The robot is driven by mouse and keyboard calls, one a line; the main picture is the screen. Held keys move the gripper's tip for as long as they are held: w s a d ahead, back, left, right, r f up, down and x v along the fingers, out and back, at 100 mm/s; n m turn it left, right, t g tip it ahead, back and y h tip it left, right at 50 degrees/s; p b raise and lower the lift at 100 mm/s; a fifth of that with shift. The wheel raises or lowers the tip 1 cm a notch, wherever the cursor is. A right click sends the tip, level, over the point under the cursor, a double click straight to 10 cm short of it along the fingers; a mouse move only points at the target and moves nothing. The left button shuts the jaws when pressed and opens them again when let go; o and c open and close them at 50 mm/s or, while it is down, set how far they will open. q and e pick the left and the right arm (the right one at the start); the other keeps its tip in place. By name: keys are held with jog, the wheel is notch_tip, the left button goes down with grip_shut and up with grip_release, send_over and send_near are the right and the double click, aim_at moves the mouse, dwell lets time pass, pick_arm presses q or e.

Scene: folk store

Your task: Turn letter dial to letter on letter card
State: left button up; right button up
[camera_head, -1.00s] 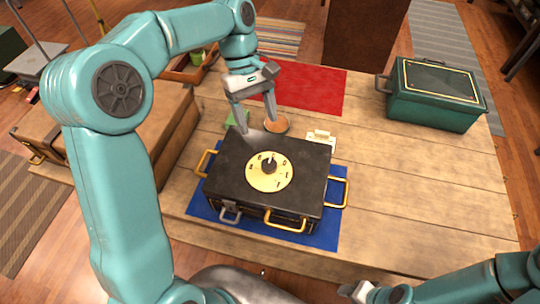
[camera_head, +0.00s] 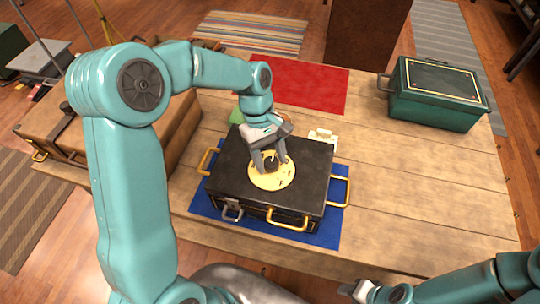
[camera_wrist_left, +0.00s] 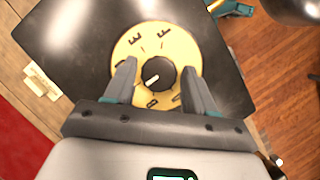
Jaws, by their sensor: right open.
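The letter dial (camera_head: 271,171) is a yellow disc with a black knob on top of a black case (camera_head: 228,168). In the left wrist view the knob (camera_wrist_left: 160,75) has a pale pointer mark, and letters such as E, F and B show on the disc. My left gripper (camera_head: 270,163) is open over the dial, its fingers on either side of the knob with gaps visible. A small pale card (camera_head: 322,137), probably the letter card, stands behind the case; its letter is unreadable. It also shows in the left wrist view (camera_wrist_left: 42,82). My right gripper (camera_head: 358,291) is open at the bottom edge, partly cut off.
The case stands on a blue mat (camera_head: 325,232) and has gold handles at its sides and front. A green box (camera_head: 436,94) stands at the back right, and a red mat (camera_head: 300,84) lies behind. The wooden table (camera_head: 420,190) is clear to the right.

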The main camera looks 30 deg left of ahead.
pick_arm(q)
jog(key=c, duration=0.7)
